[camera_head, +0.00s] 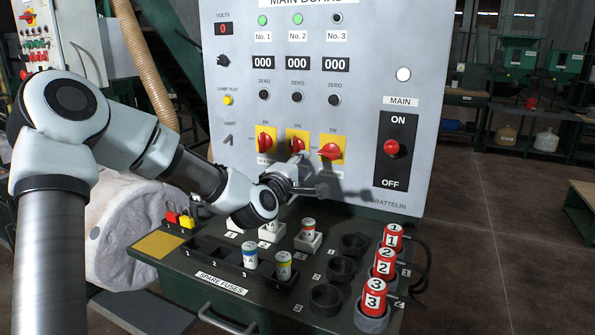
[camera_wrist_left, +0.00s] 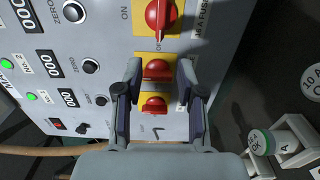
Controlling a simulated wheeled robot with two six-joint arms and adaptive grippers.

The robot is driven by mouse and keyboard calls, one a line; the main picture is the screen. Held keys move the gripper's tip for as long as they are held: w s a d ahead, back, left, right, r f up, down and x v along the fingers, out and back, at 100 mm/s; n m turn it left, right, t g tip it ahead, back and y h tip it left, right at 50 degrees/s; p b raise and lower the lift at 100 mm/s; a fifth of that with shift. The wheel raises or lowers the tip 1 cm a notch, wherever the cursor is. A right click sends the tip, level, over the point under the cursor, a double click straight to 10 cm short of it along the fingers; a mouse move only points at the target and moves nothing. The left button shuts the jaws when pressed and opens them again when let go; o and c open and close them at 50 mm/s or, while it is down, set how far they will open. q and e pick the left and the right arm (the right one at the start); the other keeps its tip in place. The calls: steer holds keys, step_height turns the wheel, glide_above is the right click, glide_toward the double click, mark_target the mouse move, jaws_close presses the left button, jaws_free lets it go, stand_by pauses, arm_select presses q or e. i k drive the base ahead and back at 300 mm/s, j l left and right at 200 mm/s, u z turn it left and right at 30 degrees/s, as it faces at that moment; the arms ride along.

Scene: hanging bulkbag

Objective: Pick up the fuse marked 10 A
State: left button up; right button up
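In the wrist view, a white round face marked 10 A (camera_wrist_left: 312,82) is cut by the right edge; I cannot tell which fuse in the head view it is. Below it a fuse with a green band (camera_wrist_left: 262,142) stands in a white holder. In the head view, a blue-banded fuse (camera_head: 250,256) and a yellow-banded fuse (camera_head: 283,266) stand in the spare fuse tray; a red-banded fuse (camera_head: 308,229) stands in a white holder behind. Their ratings are too small to read. My left gripper (camera_head: 303,180) is open and empty before the board's red switches, also in the wrist view (camera_wrist_left: 158,92).
The main board (camera_head: 360,60) rises behind the sloped console, with red rotary switches on yellow plates (camera_head: 331,150). Red numbered plugs (camera_head: 376,295) stand at the console's right, beside empty black sockets (camera_head: 327,298). Red and yellow items (camera_head: 186,221) sit at its left.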

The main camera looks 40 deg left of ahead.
mark_target(308, 232)
steer(key=k+l, duration=0.2)
steer(key=k, duration=0.3)
steer(key=k+l, duration=0.15)
steer(key=k, duration=0.35)
